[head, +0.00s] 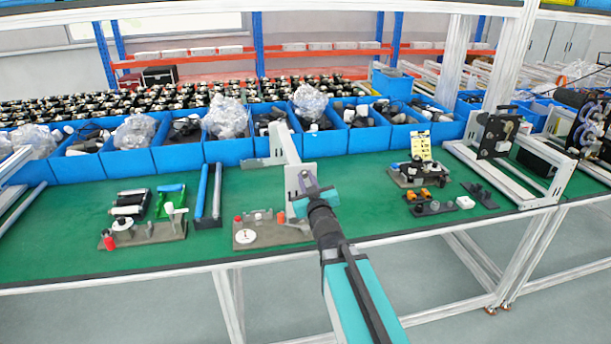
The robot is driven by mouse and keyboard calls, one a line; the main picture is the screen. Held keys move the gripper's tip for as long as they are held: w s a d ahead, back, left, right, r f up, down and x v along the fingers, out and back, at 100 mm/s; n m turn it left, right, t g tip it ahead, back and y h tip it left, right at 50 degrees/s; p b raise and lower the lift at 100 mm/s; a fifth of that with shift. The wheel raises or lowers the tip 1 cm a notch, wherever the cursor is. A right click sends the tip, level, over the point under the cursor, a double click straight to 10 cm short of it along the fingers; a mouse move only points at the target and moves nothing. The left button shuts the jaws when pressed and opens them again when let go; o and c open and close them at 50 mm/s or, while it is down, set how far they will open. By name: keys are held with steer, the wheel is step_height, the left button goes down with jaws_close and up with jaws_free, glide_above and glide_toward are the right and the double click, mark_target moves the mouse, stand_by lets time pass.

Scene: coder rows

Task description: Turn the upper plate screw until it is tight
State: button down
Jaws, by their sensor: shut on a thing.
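A pale grey upright plate (292,172) stands on the green bench near the middle of the head view, with a bracket behind it. My gripper (308,181) reaches the front face of this plate from the lower right. Its jaws are shut at the plate, on what appears to be the upper plate screw. The screw itself is too small and too covered by the jaws to make out. My teal and black wrist hides the lower right part of the plate.
A grey fixture with a white disc (246,236) lies just left of my wrist. Another fixture with a red peg (111,240) stands further left. Blue bins (229,151) line the back. Parts with a yellow card (420,146) stand right. Bare green mat (358,200) shows right of my gripper.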

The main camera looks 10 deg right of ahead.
steer(key=shift+r+m+p, duration=0.2)
steer(key=shift+m+p, duration=0.45)
steer(key=shift+m, duration=0.35)
steer(key=c, duration=1.8)
jaws_free()
steer(key=shift+f, duration=0.2)
steer(key=shift+s+p, duration=1.2)
steer(key=shift+p, duration=1.35)
steer(key=shift+s+p, duration=1.2)
steer(key=shift+p, duration=2.45)
